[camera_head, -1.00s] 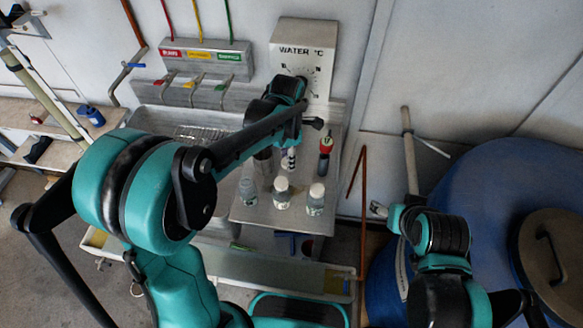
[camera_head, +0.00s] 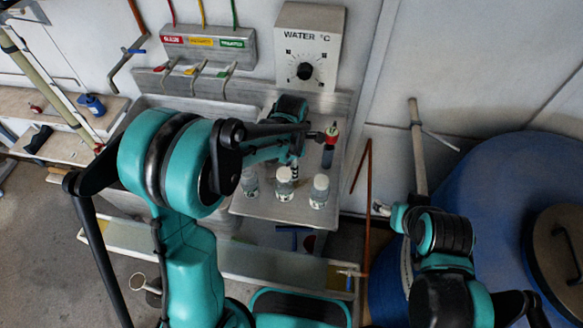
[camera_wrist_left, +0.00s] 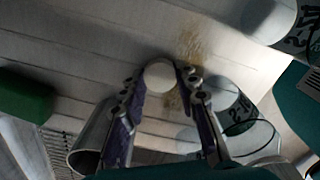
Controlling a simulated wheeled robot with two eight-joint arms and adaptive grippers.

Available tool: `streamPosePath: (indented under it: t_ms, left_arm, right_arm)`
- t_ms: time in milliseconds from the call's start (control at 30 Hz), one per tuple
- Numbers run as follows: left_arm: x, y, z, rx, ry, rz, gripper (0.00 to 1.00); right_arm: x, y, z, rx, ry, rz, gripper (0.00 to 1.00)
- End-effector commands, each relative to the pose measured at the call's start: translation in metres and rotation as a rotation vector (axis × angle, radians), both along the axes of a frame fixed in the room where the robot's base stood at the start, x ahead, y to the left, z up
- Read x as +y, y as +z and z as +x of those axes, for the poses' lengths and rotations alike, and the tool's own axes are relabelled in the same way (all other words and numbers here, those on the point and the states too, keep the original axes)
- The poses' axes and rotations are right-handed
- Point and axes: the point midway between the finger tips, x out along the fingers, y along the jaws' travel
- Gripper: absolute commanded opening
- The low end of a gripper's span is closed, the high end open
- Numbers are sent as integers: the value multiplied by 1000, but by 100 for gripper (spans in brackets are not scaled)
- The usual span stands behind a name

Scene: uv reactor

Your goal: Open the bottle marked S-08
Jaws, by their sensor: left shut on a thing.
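My left gripper (camera_wrist_left: 160,80) is shut on a small white round cap (camera_wrist_left: 160,74) in the left wrist view. In the head view my left wrist hangs over the steel shelf (camera_head: 275,216), just behind the middle bottle, and hides its fingertips. Three small clear bottles stand in a row there: the left bottle (camera_head: 249,184) shows no white cap, while the middle bottle (camera_head: 284,187) and right bottle (camera_head: 318,194) have white caps. A labelled bottle (camera_wrist_left: 238,128) is beside the fingers in the wrist view; I cannot read its number surely. My right gripper (camera_head: 382,209) is far right; its jaws are unclear.
A red-topped dark tool (camera_head: 329,147) stands behind the right bottle. The water dial box (camera_head: 308,50) and valve panel (camera_head: 208,50) are at the back. A blue barrel (camera_head: 490,200) fills the right. A metal cup (camera_wrist_left: 88,148) is left of the fingers.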

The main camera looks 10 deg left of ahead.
Motion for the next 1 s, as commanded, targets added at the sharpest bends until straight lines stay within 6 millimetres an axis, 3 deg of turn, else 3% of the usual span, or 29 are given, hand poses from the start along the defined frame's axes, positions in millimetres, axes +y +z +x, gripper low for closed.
streamPosePath:
  t_ms: [100, 133, 200, 567, 667, 1000]
  left_arm:
    - [0, -5, 0, 0, 0, 0, 0]
    - [0, -4, 0, 0, 0, 0, 38]
    - [0, -4, 0, 0, 0, 0, 51]
    - [0, 1, 0, 0, 0, 0, 51]
    - [0, 14, 0, 0, 0, 0, 51]
    - [0, 89, 0, 0, 0, 0, 51]
  right_arm:
    - [0, -5, 0, 0, 0, 0, 66]
    - [0, -4, 0, 0, 0, 0, 66]
    - [0, -3, 0, 0, 0, 0, 66]
    - [0, 1, 0, 0, 0, 0, 66]
    - [0, 6, 0, 0, 0, 0, 66]
    - [0, 31, 0, 0, 0, 0, 66]
